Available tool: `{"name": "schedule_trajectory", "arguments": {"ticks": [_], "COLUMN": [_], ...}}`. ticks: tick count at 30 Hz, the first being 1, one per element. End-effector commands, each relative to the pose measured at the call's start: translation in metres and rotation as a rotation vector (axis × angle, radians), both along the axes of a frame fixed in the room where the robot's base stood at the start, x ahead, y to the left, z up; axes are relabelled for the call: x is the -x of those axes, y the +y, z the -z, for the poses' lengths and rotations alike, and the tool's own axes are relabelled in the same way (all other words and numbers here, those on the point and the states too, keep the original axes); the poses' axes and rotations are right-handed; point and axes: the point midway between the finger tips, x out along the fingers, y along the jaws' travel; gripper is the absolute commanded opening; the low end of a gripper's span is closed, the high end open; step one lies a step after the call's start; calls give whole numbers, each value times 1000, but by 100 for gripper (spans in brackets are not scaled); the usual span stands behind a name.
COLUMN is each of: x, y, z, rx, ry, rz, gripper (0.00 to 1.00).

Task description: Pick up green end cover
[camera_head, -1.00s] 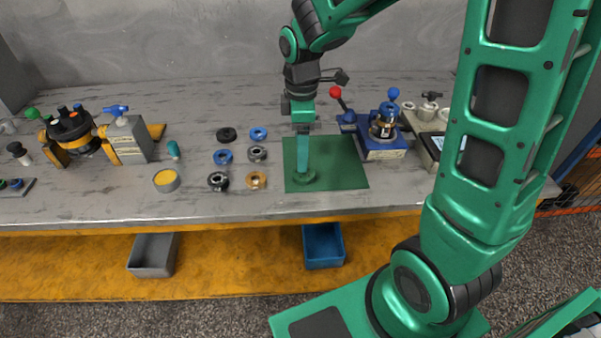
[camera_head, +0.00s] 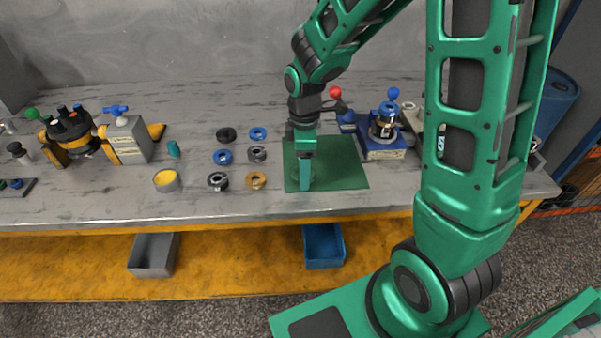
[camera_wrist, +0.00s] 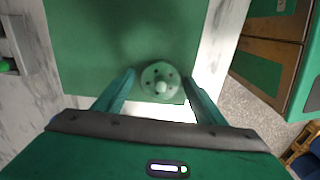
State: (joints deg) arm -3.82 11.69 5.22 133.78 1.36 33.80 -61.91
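The green end cover (camera_wrist: 161,78) is a round disc with several dark holes and a raised round centre. It lies near the edge of the green mat (camera_wrist: 85,50). In the wrist view my gripper (camera_wrist: 159,75) is open, with one finger on each side of the cover and a visible gap on both sides. In the head view my gripper (camera_head: 305,187) points down over the near left part of the green mat (camera_head: 345,170). The cover is mostly hidden there behind the fingers.
Several rings and bearings (camera_head: 256,180) lie just left of the mat. A blue fixture (camera_head: 384,148) with a red-knobbed lever stands at its back right. A yellow-topped tin (camera_head: 166,180) and a black-and-orange device (camera_head: 70,130) are further left. Bins sit on the lower shelf.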

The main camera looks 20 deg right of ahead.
Motion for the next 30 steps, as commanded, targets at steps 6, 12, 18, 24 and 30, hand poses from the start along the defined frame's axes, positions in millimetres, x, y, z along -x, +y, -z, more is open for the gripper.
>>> {"name": "schedule_trajectory", "arguments": {"ticks": [6, 12, 18, 24, 30], "x": [0, 0, -1, -2, 33], "y": [0, 0, 0, 0, 23], "z": [0, -1, -9, -38, -66], "rx": [0, 0, 0, 0, 0], "ry": [-1, -1, -1, -6, -5], "rz": [0, 0, 0, 0, -4], "gripper": [18, 18, 18, 18, 18]}}
